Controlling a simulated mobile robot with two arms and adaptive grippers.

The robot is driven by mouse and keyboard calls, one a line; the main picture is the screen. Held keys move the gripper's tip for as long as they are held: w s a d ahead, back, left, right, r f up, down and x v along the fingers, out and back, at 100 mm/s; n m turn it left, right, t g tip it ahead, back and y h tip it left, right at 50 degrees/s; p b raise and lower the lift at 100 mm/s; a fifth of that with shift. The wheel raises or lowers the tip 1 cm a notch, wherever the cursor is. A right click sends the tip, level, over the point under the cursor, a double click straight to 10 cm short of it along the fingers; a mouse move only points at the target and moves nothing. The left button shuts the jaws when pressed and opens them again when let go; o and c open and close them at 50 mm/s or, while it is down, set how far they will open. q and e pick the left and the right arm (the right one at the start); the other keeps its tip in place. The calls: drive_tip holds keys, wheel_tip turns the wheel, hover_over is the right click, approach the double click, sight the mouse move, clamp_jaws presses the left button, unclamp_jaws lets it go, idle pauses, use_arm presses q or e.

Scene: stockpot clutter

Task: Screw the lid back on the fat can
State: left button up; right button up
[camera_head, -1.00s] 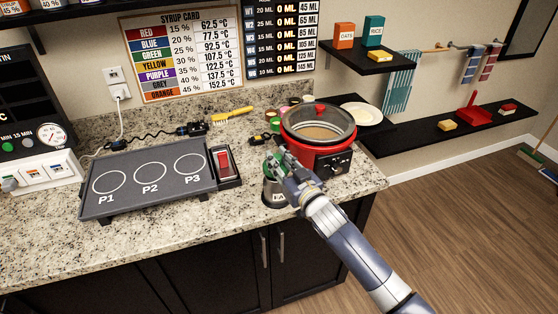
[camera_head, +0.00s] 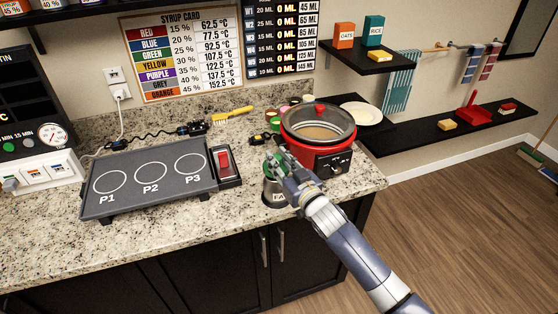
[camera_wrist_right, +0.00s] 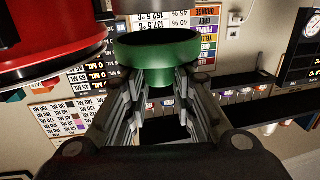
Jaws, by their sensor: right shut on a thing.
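The fat can (camera_head: 274,196) stands upright near the counter's front edge, in front of the red pot; part of its label shows. My right gripper (camera_head: 275,167) is above the can's top and covers much of it. In the right wrist view its fingers (camera_wrist_right: 160,100) are shut on the lower, narrower part of the green lid (camera_wrist_right: 158,55). In the head view only a bit of green shows by the fingers. I cannot tell whether the lid touches the can's rim. My left gripper is not in view.
The red pot (camera_head: 312,158) with a glass lid stands close behind the gripper. A grey hot plate (camera_head: 130,196) with a red switch (camera_head: 224,162) lies to the left. Small jars and a yellow brush (camera_head: 232,115) are at the back. The counter's front left (camera_head: 60,245) is clear.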

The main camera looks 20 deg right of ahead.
idle(0.3)
drive_tip(key=shift+f+b, duration=0.9)
drive_tip(key=shift+f, duration=0.45)
idle(0.6)
drive_tip(key=o, duration=1)
drive_tip(key=s, duration=0.4)
drive_tip(key=s+d, duration=0.1)
drive_tip(key=s, duration=0.3)
drive_tip(key=s+d, duration=0.1)
drive_tip(key=s, duration=0.2)
drive_tip(key=shift+s+d, duration=0.15)
drive_tip(key=shift+s, duration=0.25)
